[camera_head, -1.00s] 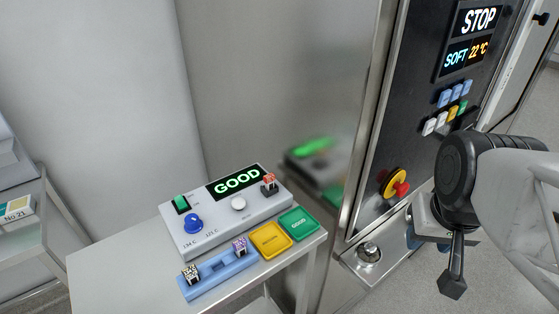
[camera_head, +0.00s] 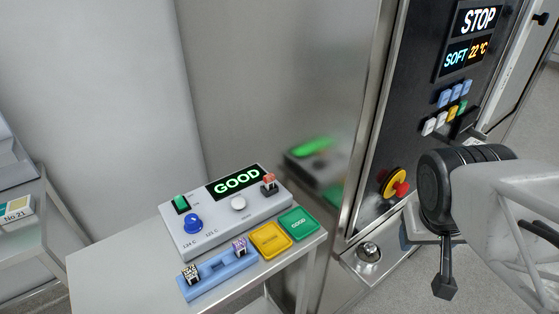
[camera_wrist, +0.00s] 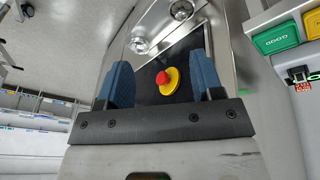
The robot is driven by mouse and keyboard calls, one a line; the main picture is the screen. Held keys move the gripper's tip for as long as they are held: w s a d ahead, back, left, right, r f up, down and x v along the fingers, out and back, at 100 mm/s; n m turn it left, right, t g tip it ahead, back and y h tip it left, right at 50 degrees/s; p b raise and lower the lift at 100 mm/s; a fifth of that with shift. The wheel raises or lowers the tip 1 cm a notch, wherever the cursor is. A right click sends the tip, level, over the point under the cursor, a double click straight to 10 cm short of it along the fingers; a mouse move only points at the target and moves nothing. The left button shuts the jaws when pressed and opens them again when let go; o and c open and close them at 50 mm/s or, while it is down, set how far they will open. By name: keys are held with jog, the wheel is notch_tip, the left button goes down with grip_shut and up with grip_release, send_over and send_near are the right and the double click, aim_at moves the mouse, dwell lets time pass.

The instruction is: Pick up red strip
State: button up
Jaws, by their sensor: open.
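The red strip (camera_head: 269,180) is a small red patterned piece, seated upright at the right end of the white tester box (camera_head: 222,220). It also shows in the wrist view (camera_wrist: 303,86) at the right edge, partly in a dark holder. My gripper (camera_wrist: 160,60) is open and empty, with two blue fingers apart. In the wrist view the red stop knob (camera_wrist: 165,78) on its yellow base shows between and beyond the fingers. In the head view my arm is at the right, well apart from the strip, and its fingers are mostly hidden.
A blue rack (camera_head: 217,277) holds a black-and-white strip and a purple strip. A yellow tray (camera_head: 270,240) and a green tray (camera_head: 298,224) stand beside it. The table's left part is bare.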

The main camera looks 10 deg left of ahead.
aim_at(270, 176)
jog(key=w+a+f+n+t+y, duration=0.1)
jog(key=w+a+f+n+t, duration=0.15)
jog(key=a+f+n, duration=0.3)
jog(key=w+a+f+n+t, duration=0.2)
jog(key=w+a+f+n, duration=0.25)
jog(key=f, duration=0.25)
jog(key=w+a+y, duration=0.1)
jog(key=a, duration=0.1)
jog(key=w+a+r+y, duration=0.1)
jog(key=a, duration=0.2)
jog(key=w+a+r+y, duration=0.1)
jog(key=a, duration=0.1)
jog(key=shift+w+a+y, duration=0.2)
jog(key=shift+a+y, duration=0.1)
jog(key=shift+y, duration=0.1)
jog(key=w+a+r+y, duration=0.1)
jog(key=a+r, duration=0.1)
jog(key=a, duration=0.1)
jog(key=w+a+r+m+y, duration=0.1)
jog(key=w+a+r+y, duration=0.1)
jog(key=a, duration=0.1)
jog(key=w+a+r+t+y, duration=0.1)
jog(key=w+a+r+y, duration=0.1)
jog(key=a, duration=0.1)
jog(key=shift+w+a+r+m, duration=0.15)
jog(key=shift+w+a+m, duration=0.05)
jog(key=shift+a+m, duration=0.2)
jog(key=shift+x, duration=1.25)
jog(key=shift+x, duration=2.6)
